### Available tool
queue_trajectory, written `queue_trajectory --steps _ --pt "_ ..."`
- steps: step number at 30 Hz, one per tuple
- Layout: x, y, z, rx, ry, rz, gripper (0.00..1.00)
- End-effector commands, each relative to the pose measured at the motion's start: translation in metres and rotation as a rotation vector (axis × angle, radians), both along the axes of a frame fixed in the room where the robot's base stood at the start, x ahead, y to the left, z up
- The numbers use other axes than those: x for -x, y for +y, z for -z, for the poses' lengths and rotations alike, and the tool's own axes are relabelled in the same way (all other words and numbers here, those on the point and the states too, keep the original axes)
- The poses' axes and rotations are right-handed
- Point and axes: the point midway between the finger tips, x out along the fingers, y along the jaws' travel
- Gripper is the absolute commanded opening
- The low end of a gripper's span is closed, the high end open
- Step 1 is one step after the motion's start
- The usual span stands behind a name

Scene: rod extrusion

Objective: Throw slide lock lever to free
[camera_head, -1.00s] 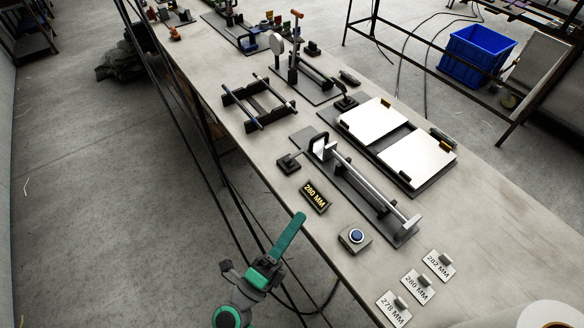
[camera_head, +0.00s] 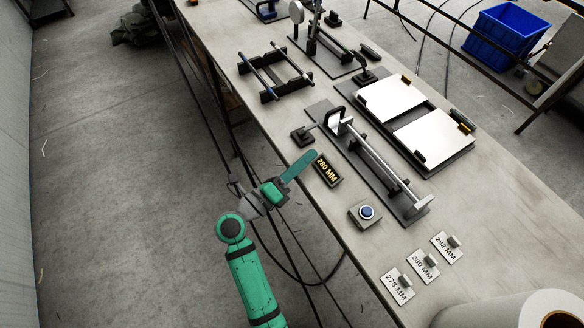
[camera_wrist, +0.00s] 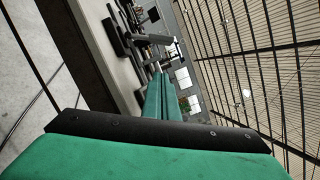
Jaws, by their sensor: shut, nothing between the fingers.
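A small black lever on a square base (camera_head: 303,134) stands left of that end. A similar lever (camera_head: 364,76) stands farther back, near the white plates. I cannot tell which is the slide lock lever. My gripper (camera_head: 311,153) has green fingers, shut and empty. Its tips are at the bench's left edge, in front of the nearer lever and apart from it in the picture. The wrist view shows the shut fingers (camera_wrist: 159,76) pointing along the bench.
A "280 MM" display (camera_head: 326,169) and a blue button box (camera_head: 366,212) sit near the bench edge. Labelled cards (camera_head: 423,266) lie in front. Two white plates (camera_head: 392,98) lie behind the fixture. A rod frame (camera_head: 274,72) stands farther back. Floor left of the bench is open.

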Motion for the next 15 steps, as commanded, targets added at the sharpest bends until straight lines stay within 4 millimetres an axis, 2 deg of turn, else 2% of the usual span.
queue_trajectory --steps 3,9,15 --pt "-0.017 -0.017 -0.003 -0.001 -0.002 0.006 0.0" --pt "-0.035 -0.002 -0.016 -0.002 -0.003 0.0 0.0" --pt "-0.043 0.007 -0.022 0.0 -0.001 -0.003 0.0"
